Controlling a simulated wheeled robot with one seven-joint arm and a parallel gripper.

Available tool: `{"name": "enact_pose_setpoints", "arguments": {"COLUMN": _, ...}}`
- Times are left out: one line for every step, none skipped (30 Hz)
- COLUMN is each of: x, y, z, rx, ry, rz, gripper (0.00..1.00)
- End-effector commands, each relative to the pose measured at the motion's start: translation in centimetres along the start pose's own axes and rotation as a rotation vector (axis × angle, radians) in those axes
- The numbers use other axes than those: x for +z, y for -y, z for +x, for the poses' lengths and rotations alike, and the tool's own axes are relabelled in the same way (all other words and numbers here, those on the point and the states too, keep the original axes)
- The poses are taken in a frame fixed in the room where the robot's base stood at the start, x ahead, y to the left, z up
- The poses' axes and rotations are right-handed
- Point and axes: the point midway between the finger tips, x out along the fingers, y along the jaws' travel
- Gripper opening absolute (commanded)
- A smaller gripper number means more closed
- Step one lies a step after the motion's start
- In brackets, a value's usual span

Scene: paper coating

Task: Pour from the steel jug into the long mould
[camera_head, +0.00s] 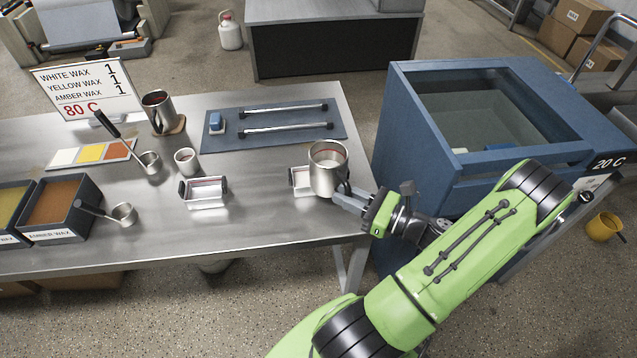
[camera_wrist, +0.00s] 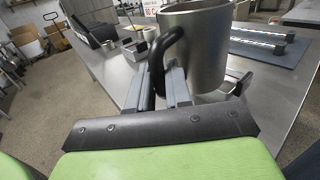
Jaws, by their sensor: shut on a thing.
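The steel jug (camera_head: 328,172) is held upright by my gripper (camera_head: 346,193) at the right end of the steel table. Some reddish content or marking shows inside its rim. In the wrist view my gripper (camera_wrist: 162,88) is shut on the dark handle of the jug (camera_wrist: 200,45). A small metal mould (camera_head: 299,181) sits just left of and behind the jug, which hides much of it. A second metal mould (camera_head: 204,192) with dark ends and a pale inside stands further left. I cannot tell from shape which is the long mould.
A blue mat (camera_head: 278,118) with two metal bars lies behind. Another steel jug (camera_head: 158,112), a small cup (camera_head: 186,160), ladles and an amber wax bin (camera_head: 62,207) stand to the left. A blue glass-topped tank (camera_head: 475,130) is close on the right.

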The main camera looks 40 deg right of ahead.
Motion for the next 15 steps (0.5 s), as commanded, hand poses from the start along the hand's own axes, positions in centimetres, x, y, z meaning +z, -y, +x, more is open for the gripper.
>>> {"name": "enact_pose_setpoints", "arguments": {"x": 0.4, "y": 0.0, "z": 0.0, "rx": 0.000, "ry": 0.001, "rz": -0.003, "gripper": 0.00}}
{"name": "enact_pose_setpoints", "arguments": {"x": 0.4, "y": 0.0, "z": 0.0, "rx": 0.000, "ry": 0.000, "rz": -0.003, "gripper": 0.00}}
{"name": "enact_pose_setpoints", "arguments": {"x": 0.5, "y": 0.0, "z": 0.0, "rx": 0.001, "ry": 0.000, "rz": -0.002, "gripper": 0.00}}
{"name": "enact_pose_setpoints", "arguments": {"x": 0.5, "y": 0.0, "z": 0.0, "rx": 0.001, "ry": 0.000, "rz": -0.002, "gripper": 0.00}}
{"name": "enact_pose_setpoints", "arguments": {"x": 0.6, "y": 0.0, "z": 0.0, "rx": 0.001, "ry": 0.000, "rz": -0.002, "gripper": 0.00}}
{"name": "enact_pose_setpoints", "arguments": {"x": 0.7, "y": 0.0, "z": 0.0, "rx": 0.001, "ry": -0.001, "rz": -0.001, "gripper": 0.00}}
{"name": "enact_pose_setpoints", "arguments": {"x": 0.9, "y": 0.0, "z": 0.0, "rx": 0.001, "ry": -0.001, "rz": -0.001, "gripper": 0.00}}
{"name": "enact_pose_setpoints", "arguments": {"x": 1.1, "y": 0.0, "z": 0.0, "rx": 0.001, "ry": -0.001, "rz": -0.001, "gripper": 0.00}}
{"name": "enact_pose_setpoints", "arguments": {"x": 1.5, "y": 0.0, "z": 0.0, "rx": 0.001, "ry": -0.001, "rz": -0.001, "gripper": 0.00}}
{"name": "enact_pose_setpoints", "arguments": {"x": 1.8, "y": 0.0, "z": 0.0, "rx": 0.001, "ry": -0.001, "rz": -0.001, "gripper": 0.00}}
{"name": "enact_pose_setpoints", "arguments": {"x": 2.0, "y": 0.0, "z": 0.0, "rx": 0.001, "ry": -0.002, "rz": -0.001, "gripper": 0.00}}
{"name": "enact_pose_setpoints", "arguments": {"x": 2.4, "y": 0.0, "z": 0.0, "rx": 0.001, "ry": -0.002, "rz": 0.000, "gripper": 0.00}}
{"name": "enact_pose_setpoints", "arguments": {"x": 2.6, "y": 0.0, "z": 0.0, "rx": 0.001, "ry": -0.002, "rz": 0.000, "gripper": 0.00}}
{"name": "enact_pose_setpoints", "arguments": {"x": 2.9, "y": 0.0, "z": 0.0, "rx": 0.001, "ry": -0.002, "rz": 0.000, "gripper": 0.00}}
{"name": "enact_pose_setpoints", "arguments": {"x": 3.2, "y": 0.0, "z": 0.0, "rx": 0.001, "ry": -0.002, "rz": 0.000, "gripper": 0.00}}
